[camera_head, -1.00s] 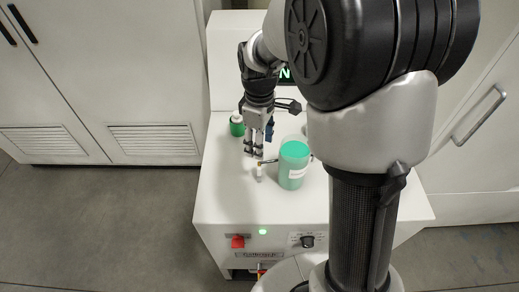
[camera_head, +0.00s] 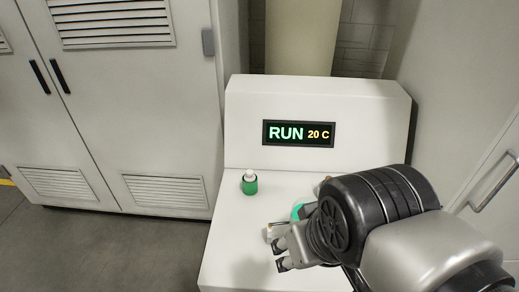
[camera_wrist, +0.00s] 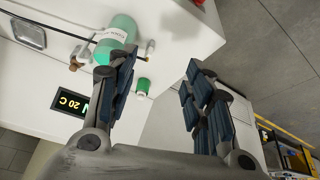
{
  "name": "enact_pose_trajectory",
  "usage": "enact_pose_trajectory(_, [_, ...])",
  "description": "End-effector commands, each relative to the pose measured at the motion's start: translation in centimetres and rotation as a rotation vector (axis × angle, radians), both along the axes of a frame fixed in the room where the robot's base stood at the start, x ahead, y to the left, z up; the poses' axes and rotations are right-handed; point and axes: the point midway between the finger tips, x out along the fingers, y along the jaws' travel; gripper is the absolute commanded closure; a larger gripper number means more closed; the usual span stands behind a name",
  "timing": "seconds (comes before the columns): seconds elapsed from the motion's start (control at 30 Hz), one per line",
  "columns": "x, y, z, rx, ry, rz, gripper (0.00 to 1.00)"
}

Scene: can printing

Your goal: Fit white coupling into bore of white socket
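My gripper (camera_head: 279,257) is open and empty above the front of the white machine top. The wrist view shows its two fingers (camera_wrist: 160,65) spread wide with nothing between them. A small pale fitting (camera_head: 274,231) shows just behind the fingertips in the head view. In the wrist view, one white fitting (camera_wrist: 84,50) is beside the left finger, left of a green canister (camera_wrist: 116,38). Another small pale fitting (camera_wrist: 150,47) is on the canister's right. I cannot tell which is the coupling and which is the socket. In the head view my arm hides most of the canister (camera_head: 300,211).
A small green bottle with a white cap (camera_head: 250,184) stands at the back left of the machine top. A display (camera_head: 299,134) reading RUN 20 C is on the panel behind. Cabinets (camera_head: 120,110) stand to the left. The top's left front is clear.

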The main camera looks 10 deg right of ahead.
Motion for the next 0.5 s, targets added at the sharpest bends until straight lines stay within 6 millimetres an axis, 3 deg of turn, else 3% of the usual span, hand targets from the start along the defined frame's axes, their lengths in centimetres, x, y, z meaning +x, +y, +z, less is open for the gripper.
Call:
enact_pose_trajectory(0.1, [-0.5, 0.0, -0.1, 0.016, -0.012, -0.039, 0.61])
enact_pose_trajectory(0.23, [1.2, 0.0, 0.1, 0.039, 0.026, -0.099, 0.64])
enact_pose_trajectory(0.37, [5.0, -0.2, -0.1, 0.075, 0.099, -0.214, 0.64])
enact_pose_trajectory(0.5, [10.0, -0.4, -1.5, 0.110, 0.182, -0.362, 0.64])
